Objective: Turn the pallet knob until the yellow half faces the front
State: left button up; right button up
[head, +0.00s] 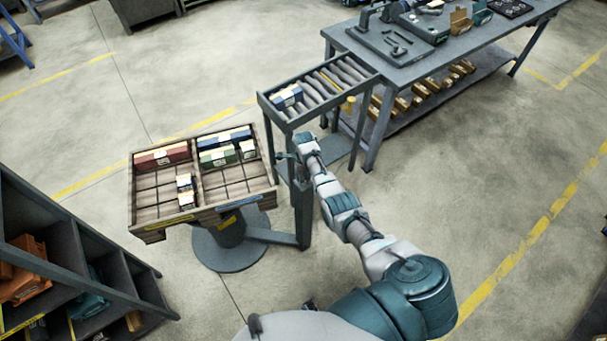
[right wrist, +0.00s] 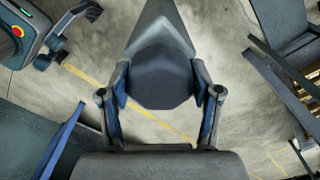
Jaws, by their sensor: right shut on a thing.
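The wooden pallet (head: 136,205) sits on a round grey pedestal, its grid holding several small boxes. On its near side a yellow label (head: 180,220) shows at the left and a blue label (head: 240,201) at the right. My right gripper (head: 288,157) is at the top of the dark post (head: 302,215) right of the pallet. In the right wrist view my right gripper (right wrist: 160,82) is shut on a dark faceted knob (right wrist: 160,88), one finger on each side. The knob is too small and covered to make out in the head view. My left gripper is not in view.
A roller rack (head: 264,108) with a blue-white box stands behind the post. A workbench (head: 450,50) with tools is at the back right. A dark shelf (head: 50,240) with bins stands at the left. Open floor lies at the right.

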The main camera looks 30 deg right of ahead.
jog(key=n+p, duration=0.1)
jog(key=n, duration=0.4)
jog(key=shift+n, duration=0.3)
jog(key=n+p, duration=0.1)
jog(key=n, duration=0.9)
jog(key=shift+r+n, duration=0.1)
jog(key=shift+n, duration=0.3)
jog(key=n, duration=0.5)
jog(key=shift+w, duration=0.1)
jog(key=n, duration=1)
jog(key=shift+d, duration=0.1)
jog(key=n, duration=0.5)
jog(key=shift+n, duration=0.4)
jog(key=shift+w+r+n+b, duration=0.15)
jog(key=shift+n+b, duration=0.15)
jog(key=shift+n, duration=2.2)
